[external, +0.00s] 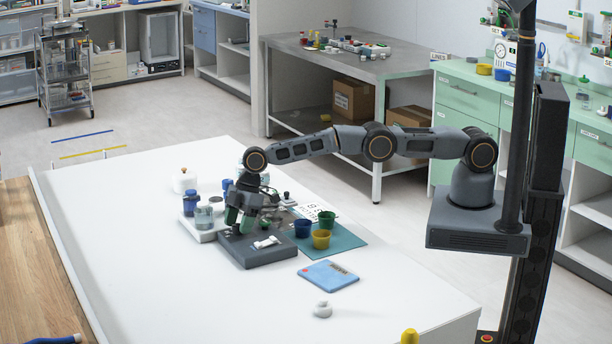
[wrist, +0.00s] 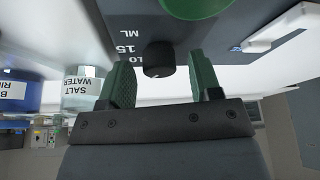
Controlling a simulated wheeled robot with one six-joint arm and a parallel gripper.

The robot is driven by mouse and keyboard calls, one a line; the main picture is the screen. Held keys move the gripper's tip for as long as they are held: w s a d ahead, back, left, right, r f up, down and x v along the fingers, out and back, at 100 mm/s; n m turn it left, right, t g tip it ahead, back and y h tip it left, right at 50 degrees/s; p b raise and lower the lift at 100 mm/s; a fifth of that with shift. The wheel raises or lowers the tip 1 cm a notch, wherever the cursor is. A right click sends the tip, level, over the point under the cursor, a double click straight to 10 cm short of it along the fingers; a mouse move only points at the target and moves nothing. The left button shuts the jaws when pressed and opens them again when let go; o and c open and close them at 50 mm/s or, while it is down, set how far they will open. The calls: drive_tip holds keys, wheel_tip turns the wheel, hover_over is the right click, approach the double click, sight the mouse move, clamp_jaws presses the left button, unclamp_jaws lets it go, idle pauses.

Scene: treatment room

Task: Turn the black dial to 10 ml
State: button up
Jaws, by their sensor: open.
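The black dial (wrist: 158,58) sits on the dark grey panel (wrist: 120,12) in the wrist view, with a small pale mark at its lower edge. Upside-down print near it reads "15", "ML" and a partly hidden number, likely 10. My gripper (wrist: 162,72) is open, its two green fingers on either side of the dial, with a visible gap on each side. In the external view my gripper (external: 240,220) points down at the left end of the dark grey unit (external: 265,255), and the dial is hidden behind it.
A white handle (wrist: 285,28) and a green round part (wrist: 195,6) are on the panel. Beside it stand a salt water jar (wrist: 82,88) and a blue jar (wrist: 20,92). Blue, green and yellow cups (external: 321,239) stand on a teal mat (external: 345,241). The near white tabletop is mostly clear.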

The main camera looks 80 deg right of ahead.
drive_tip(key=shift+f, duration=0.1)
drive_tip(key=c, duration=0.9)
drive_tip(key=shift+f+m+b, duration=0.15)
drive_tip(key=shift+m+b, duration=0.55)
drive_tip(key=shift+b, duration=0.15)
drive_tip(key=shift+m+t+h+b, duration=0.3)
drive_tip(key=shift+m+t, duration=0.2)
drive_tip(key=shift+m, duration=0.4)
drive_tip(key=o, duration=0.9)
drive_tip(key=shift+r, duration=0.25)
drive_tip(key=b+v, duration=0.2)
drive_tip(key=v, duration=1.1)
drive_tip(key=shift+r, duration=0.25)
drive_tip(key=shift+s+d, duration=0.1)
drive_tip(key=shift+s, duration=0.05)
